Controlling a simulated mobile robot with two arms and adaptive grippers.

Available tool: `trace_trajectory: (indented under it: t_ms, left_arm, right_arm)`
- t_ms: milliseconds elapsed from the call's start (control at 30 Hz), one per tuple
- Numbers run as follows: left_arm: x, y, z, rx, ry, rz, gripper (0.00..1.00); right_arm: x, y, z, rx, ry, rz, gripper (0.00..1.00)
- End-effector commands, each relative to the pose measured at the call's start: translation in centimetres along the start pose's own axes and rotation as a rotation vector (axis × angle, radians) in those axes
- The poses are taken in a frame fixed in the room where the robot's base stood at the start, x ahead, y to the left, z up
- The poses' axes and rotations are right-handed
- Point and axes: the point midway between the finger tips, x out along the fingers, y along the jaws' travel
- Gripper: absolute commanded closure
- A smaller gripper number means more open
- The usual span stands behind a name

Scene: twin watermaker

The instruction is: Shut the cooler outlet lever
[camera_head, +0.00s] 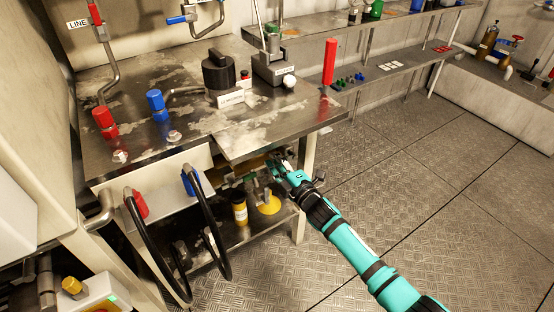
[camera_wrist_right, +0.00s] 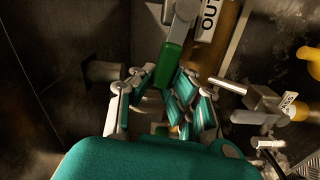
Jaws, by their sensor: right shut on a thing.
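My right gripper (camera_head: 281,173) reaches under the front edge of the steel bench. In the right wrist view its fingers (camera_wrist_right: 172,85) are closed around the end of a green lever handle (camera_wrist_right: 171,62). The lever's grey metal part (camera_wrist_right: 184,20) runs up from the handle, beside a white label (camera_wrist_right: 209,18) reading "OUT", partly cut off by the frame. An orange-brown cylinder (camera_wrist_right: 222,45) lies behind the label. In the head view the lever is mostly hidden by the gripper and the bench top. My left gripper is not in view.
The bench top (camera_head: 245,135) overhangs my right gripper. Another small metal valve (camera_wrist_right: 265,105) is right of the fingers. The floor (camera_head: 410,180) at right is clear.

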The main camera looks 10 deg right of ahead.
Motion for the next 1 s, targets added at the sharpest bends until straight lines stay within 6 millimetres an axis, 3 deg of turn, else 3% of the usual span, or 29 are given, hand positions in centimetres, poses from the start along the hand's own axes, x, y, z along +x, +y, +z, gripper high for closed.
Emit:
trace_trajectory:
  t_ms: [33,200,867,900,1000]
  left_arm:
    - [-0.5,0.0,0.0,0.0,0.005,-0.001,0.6]
    - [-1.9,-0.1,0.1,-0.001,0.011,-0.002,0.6]
    - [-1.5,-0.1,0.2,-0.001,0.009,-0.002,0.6]
    - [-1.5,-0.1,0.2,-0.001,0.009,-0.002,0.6]
    - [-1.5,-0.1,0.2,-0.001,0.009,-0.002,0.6]
  right_arm:
    - [-0.1,-0.8,0.1,-0.024,-0.002,-0.007,1.0]
    - [-0.1,-1.3,0.1,-0.1,-0.002,-0.007,1.0]
    - [-0.1,-1.5,0.1,-0.158,-0.001,-0.007,1.0]
    - [-0.1,-1.5,0.1,-0.158,-0.001,-0.007,0.87]
    - [-0.1,-1.4,0.1,-0.158,-0.001,-0.006,0.74]
